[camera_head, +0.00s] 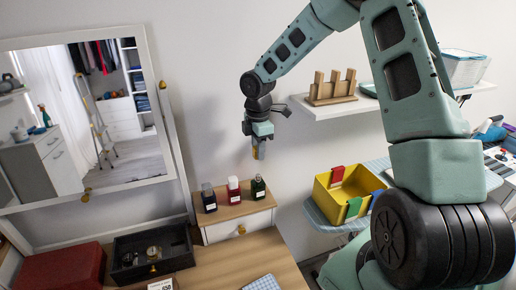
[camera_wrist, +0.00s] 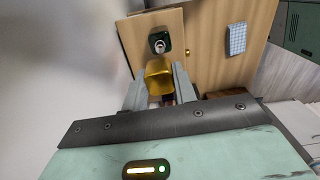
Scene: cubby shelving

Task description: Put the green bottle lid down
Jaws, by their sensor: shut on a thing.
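My gripper (camera_head: 258,150) is shut on a gold-yellow lid (camera_wrist: 159,76) and hangs in the air above the small wooden drawer unit. The lid also shows below the fingers in the head view (camera_head: 260,153). The green bottle (camera_head: 258,187) stands upright at the right end of the drawer unit's top (camera_head: 234,212). In the wrist view the green bottle (camera_wrist: 160,43) is seen from above, with a pale round neck, just beyond the lid. The lid is apart from the bottle.
A red bottle (camera_head: 233,190) and a black bottle (camera_head: 208,198) stand left of the green one. A black open box (camera_head: 125,275) and a red box (camera_head: 63,268) lie on the desk. A mirror (camera_head: 90,110) stands behind. A yellow bin (camera_head: 325,202) is at the right.

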